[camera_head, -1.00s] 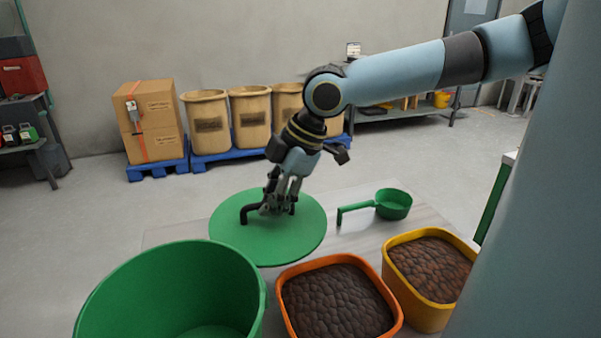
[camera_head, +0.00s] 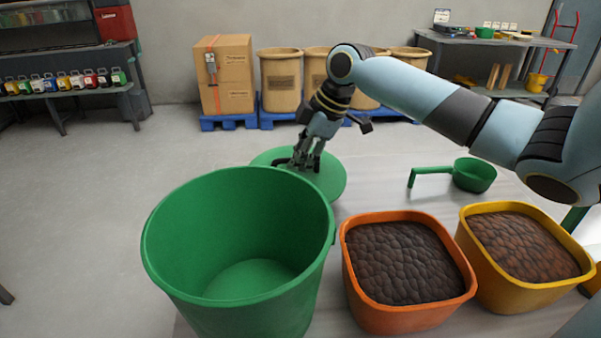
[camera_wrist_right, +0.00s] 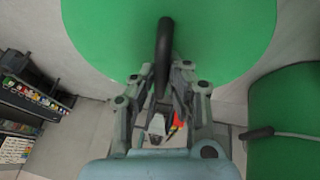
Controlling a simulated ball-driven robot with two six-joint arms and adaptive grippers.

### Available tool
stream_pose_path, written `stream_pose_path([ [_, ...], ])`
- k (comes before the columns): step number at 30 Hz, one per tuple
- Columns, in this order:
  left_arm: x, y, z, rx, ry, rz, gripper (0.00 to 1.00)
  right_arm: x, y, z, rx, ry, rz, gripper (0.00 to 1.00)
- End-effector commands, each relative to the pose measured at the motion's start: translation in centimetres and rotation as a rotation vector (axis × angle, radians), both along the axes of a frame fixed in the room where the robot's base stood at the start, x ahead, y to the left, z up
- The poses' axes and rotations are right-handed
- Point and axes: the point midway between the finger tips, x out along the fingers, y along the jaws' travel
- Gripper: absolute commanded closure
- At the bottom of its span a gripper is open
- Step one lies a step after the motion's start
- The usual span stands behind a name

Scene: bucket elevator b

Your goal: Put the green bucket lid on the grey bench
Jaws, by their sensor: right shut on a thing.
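The green bucket lid (camera_head: 328,180) is a flat round disc with a black handle (camera_wrist_right: 164,55). My right gripper (camera_head: 306,160) is shut on that handle. The lid is behind the open green bucket (camera_head: 240,262), whose rim hides its near edge in the head view. In the right wrist view the lid (camera_wrist_right: 215,35) fills the top, with the handle between the fingers. The pale grey bench top (camera_head: 390,190) shows to the right of the lid. I cannot tell whether the lid touches it. My left gripper is not in view.
An orange tub (camera_head: 412,318) and a yellow tub (camera_head: 520,297), both with dark brown contents, stand right of the bucket. A green scoop (camera_head: 474,176) lies behind them. Cardboard boxes (camera_head: 227,75) and tan bins stand farther back. Open floor lies to the left.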

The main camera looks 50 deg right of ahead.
Motion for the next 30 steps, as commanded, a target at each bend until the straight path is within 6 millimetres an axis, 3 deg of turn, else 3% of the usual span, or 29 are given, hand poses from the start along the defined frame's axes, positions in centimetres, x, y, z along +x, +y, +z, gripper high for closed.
stream_pose_path([
  [6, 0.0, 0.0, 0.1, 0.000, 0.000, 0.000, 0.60, -0.1, 0.1, -3.2, 0.003, 0.003, -0.002, 1.00],
  [16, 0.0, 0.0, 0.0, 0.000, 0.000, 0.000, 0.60, -0.1, 0.0, -3.7, 0.000, 0.001, 0.000, 1.00],
  [17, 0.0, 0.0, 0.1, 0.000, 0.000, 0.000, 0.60, -0.1, 0.0, -3.7, 0.000, 0.001, 0.000, 0.87],
  [21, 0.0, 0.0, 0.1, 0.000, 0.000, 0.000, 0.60, -0.1, 0.0, -3.7, 0.000, 0.001, 0.000, 0.69],
  [30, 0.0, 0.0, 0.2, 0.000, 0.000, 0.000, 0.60, -0.1, 0.0, -3.5, -0.001, 0.001, 0.000, 0.67],
])
